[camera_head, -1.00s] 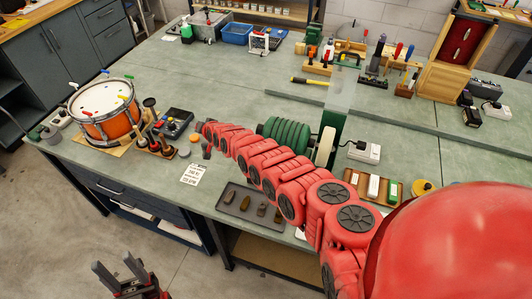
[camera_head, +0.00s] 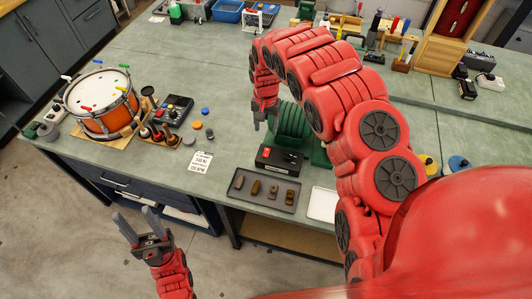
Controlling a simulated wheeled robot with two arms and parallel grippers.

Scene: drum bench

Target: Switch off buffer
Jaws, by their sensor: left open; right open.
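The buffer is a green ribbed machine (camera_head: 292,121) on the bench, partly hidden behind my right arm; its wheel is hidden. A black box with a red part on its top (camera_head: 280,158) sits in front of it, seemingly its switch box; the switch position is too small to tell. My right gripper (camera_head: 264,121) is open and points down, above and just behind-left of the black box, beside the green machine. It appears empty and apart from the box. My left gripper (camera_head: 137,221) is open and empty, in front of the bench over the floor.
A dark tray (camera_head: 262,205) with several small brown pieces lies in front of the box. A white printed card (camera_head: 201,161) lies to its left. An orange drum (camera_head: 116,117) stands on the left of the bench. Bare bench top lies behind the drum.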

